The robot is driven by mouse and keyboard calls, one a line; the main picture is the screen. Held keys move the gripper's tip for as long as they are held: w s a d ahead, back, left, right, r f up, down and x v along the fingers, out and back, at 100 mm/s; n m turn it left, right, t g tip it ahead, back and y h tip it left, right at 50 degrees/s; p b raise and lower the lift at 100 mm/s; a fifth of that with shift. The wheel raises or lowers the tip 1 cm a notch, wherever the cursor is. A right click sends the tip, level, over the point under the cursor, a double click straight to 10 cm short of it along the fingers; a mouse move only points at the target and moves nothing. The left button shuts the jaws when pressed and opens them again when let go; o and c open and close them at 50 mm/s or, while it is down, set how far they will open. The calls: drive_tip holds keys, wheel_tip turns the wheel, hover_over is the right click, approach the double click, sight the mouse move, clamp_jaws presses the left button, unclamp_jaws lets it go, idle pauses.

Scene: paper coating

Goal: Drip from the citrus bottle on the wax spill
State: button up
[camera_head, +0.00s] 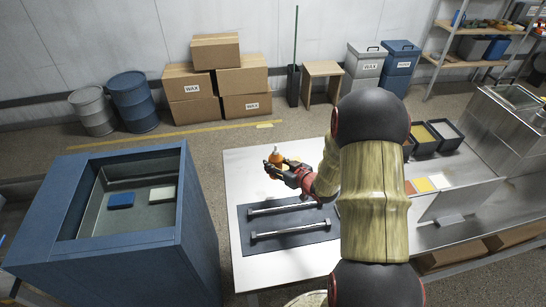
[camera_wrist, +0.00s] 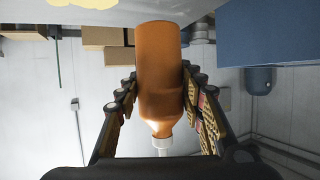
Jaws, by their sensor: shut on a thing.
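My gripper (camera_head: 277,166) is shut on an orange bottle (camera_head: 276,157), taken to be the citrus bottle, above the far left part of the white table (camera_head: 240,163). In the wrist view, the bottle (camera_wrist: 160,70) stands between the two fingers, its pale nozzle pointing to the picture's bottom. That view is upside down, so the bottle is about upright. A pale yellow patch (camera_wrist: 88,3), possibly the wax spill, is cut off at the top of the wrist view. I cannot make the spill out in the head view, where my arm hides part of the table.
A dark mat (camera_head: 290,222) with two metal bars lies nearer on the table. A blue basin cabinet (camera_head: 175,240) stands left, with a blue and a white block inside. Dark trays (camera_head: 447,131) and coloured squares (camera_head: 424,184) are right of my arm. Cardboard boxes (camera_head: 243,78) stand by the wall.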

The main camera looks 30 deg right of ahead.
drive_tip(key=w+d+f+n+y+p, duration=0.1)
drive_tip(key=w+d+f+p, duration=0.1)
drive_tip(key=d+p, duration=0.2)
drive_tip(key=w+d+f+n+y+p, duration=0.1)
drive_tip(key=w+d+f+p, duration=0.2)
drive_tip(key=d+p, duration=0.1)
drive_tip(key=w+d+f+n+y+p, duration=0.1)
drive_tip(key=w+d+f+y+p, duration=0.1)
drive_tip(key=d+p, duration=0.2)
drive_tip(key=shift+w+d+f+n+g+p, duration=0.15)
drive_tip(key=shift+d+p, duration=0.05)
drive_tip(key=shift+d, duration=0.2)
drive_tip(key=shift+w+d+f+n+g+p, duration=0.15)
drive_tip(key=shift+d+p, duration=0.05)
drive_tip(key=shift+d, duration=0.2)
drive_tip(key=shift+w+d+f+n+g+y+p, duration=0.2)
drive_tip(key=shift+w+d+n+g+y+p, duration=0.15)
drive_tip(key=shift+w+d+n+y, duration=0.2)
drive_tip(key=w+d+r+n+g+h+b, duration=0.1)
drive_tip(key=d+n+h+b, duration=0.3)
drive_tip(key=d+n, duration=0.2)
drive_tip(key=shift+w+d+r+n+h, duration=0.3)
drive_tip(key=shift+w+r+n+h, duration=0.05)
drive_tip(key=shift+n, duration=0.4)
drive_tip(key=h+b, duration=0.1)
drive_tip(key=b, duration=0.2)
drive_tip(key=shift+d+f+n+b, duration=0.25)
drive_tip(key=shift+d+n+b, duration=0.1)
drive_tip(key=shift+n, duration=0.05)
